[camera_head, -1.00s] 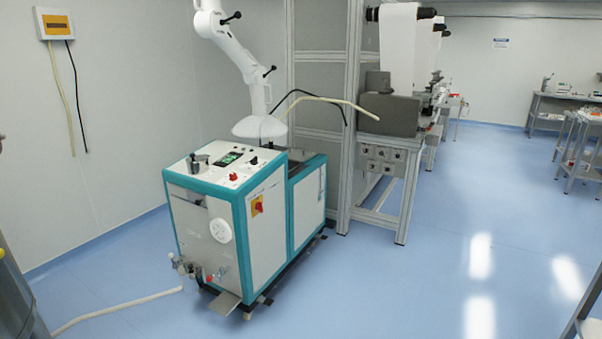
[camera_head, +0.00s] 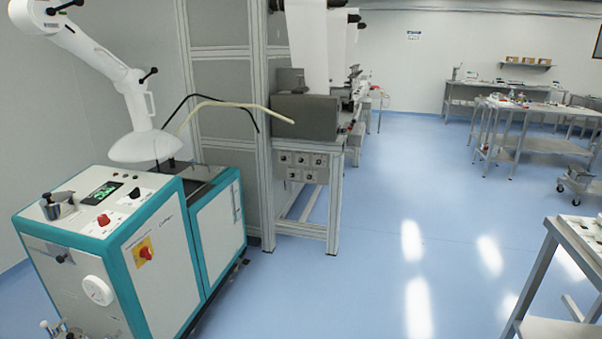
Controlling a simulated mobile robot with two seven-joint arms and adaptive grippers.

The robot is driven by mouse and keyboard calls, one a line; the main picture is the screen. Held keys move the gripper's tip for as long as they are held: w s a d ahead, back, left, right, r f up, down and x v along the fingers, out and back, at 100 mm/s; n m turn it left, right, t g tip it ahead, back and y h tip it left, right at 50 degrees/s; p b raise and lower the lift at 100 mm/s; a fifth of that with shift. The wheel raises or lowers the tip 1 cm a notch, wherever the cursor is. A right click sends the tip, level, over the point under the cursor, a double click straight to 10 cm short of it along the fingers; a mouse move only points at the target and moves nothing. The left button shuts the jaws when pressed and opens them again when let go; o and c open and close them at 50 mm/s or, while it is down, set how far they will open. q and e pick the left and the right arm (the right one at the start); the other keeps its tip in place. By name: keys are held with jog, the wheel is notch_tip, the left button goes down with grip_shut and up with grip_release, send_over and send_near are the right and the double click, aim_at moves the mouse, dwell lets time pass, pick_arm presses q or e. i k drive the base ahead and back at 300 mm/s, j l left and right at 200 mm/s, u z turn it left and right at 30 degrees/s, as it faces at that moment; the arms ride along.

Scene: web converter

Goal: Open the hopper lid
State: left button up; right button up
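A white and teal machine (camera_head: 160,245) stands at the left of the head view. On its top are a green display (camera_head: 103,193), a red button (camera_head: 103,219) and a small metal lidded part (camera_head: 57,203) at the left corner; I cannot tell whether this is the hopper lid. A white extraction hood (camera_head: 145,147) on a jointed arm hangs low over the machine's rear top and hides part of it. Neither of my grippers shows in the view.
A metal frame with a grey unit (camera_head: 304,117) stands behind the machine. Steel tables (camera_head: 528,139) are at the back right, a wheeled cart (camera_head: 580,184) beside them, and another table (camera_head: 580,250) at the right edge. The blue floor (camera_head: 350,280) between is clear.

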aim_at(203, 172)
jog(key=i+z, duration=0.2)
jog(key=i, duration=1.25)
jog(key=i+u, duration=0.15)
jog(key=i, duration=0.3)
jog(key=i+l+u, duration=0.2)
jog(key=i, duration=0.2)
jog(key=i+l+u, duration=0.15)
jog(key=i, duration=0.3)
